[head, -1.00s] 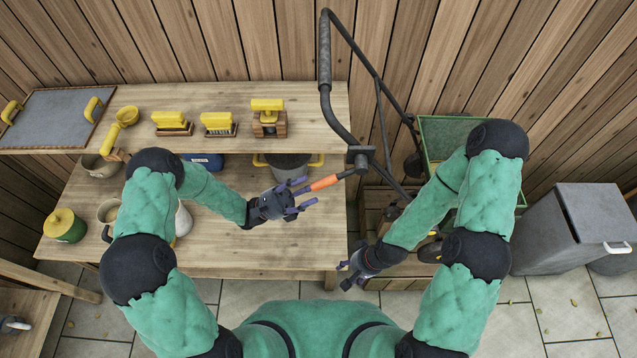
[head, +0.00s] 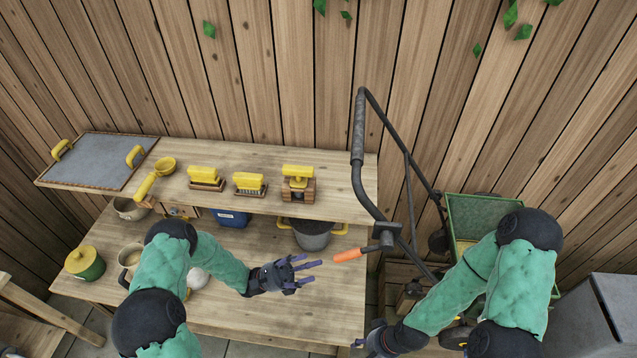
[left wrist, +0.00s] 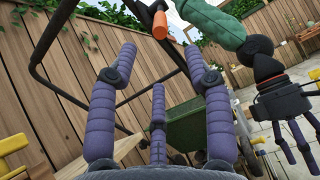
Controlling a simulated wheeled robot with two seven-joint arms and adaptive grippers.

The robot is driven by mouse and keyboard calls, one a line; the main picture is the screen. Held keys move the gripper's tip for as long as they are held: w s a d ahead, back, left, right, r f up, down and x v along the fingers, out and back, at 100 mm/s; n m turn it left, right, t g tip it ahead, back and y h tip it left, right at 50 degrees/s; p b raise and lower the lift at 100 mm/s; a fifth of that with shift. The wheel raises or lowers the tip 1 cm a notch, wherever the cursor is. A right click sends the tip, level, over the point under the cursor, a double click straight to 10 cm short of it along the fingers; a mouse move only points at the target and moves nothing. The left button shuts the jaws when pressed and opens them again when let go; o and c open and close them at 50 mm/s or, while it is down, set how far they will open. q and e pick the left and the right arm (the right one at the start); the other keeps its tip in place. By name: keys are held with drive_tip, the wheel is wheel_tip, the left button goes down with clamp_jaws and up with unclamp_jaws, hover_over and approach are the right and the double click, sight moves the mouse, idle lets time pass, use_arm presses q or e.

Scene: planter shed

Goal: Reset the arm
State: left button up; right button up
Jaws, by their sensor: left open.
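My left gripper (head: 312,274) is open and empty above the workbench, its purple fingers spread. An orange handle grip (head: 348,255) on a dark metal frame lies just right of its fingertips, apart from them. In the left wrist view the spread fingers (left wrist: 157,95) hold nothing, and the orange grip (left wrist: 160,26) shows beyond them. My right gripper (head: 366,341) is low at the bottom edge of the head view, partly cut off. In the left wrist view the right gripper (left wrist: 294,140) hangs with its fingers apart and nothing between them.
The workbench (head: 250,290) has a raised shelf (head: 345,190) with several yellow-handled brushes. A grey pot (head: 313,236) stands under the shelf. The dark bent frame (head: 358,150) rises right of the bench, near a green bin (head: 500,212). The bench front is mostly clear.

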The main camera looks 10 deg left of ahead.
use_arm(q)
drive_tip(key=s+d+f+m+g+y+b, duration=0.2)
drive_tip(key=s+d+f+g+y, duration=0.15)
drive_tip(key=s+f+y, duration=0.35)
drive_tip(key=s+d+f+m+g+y+b, duration=0.2)
drive_tip(key=s+d+f+g, duration=0.15)
drive_tip(key=f, duration=0.45)
drive_tip(key=s+a+f+m+y+b, duration=0.1)
drive_tip(key=s+f+m+y, duration=0.1)
drive_tip(key=s+f+y, duration=0.3)
drive_tip(key=s+a+f+m+y+b, duration=0.2)
drive_tip(key=f+y, duration=0.1)
drive_tip(key=f, duration=0.4)
drive_tip(key=w+a+f+m+t+y+b, duration=0.3)
drive_tip(key=w+a+f+m+t+y, duration=0.2)
drive_tip(key=w+f+t, duration=0.1)
drive_tip(key=shift+f+t+b, duration=0.4)
drive_tip(key=shift+f+t, duration=0.3)
drive_tip(key=shift+f, duration=0.5)
drive_tip(key=shift+w+d+m, duration=0.1)
drive_tip(key=shift+m, duration=0.2)
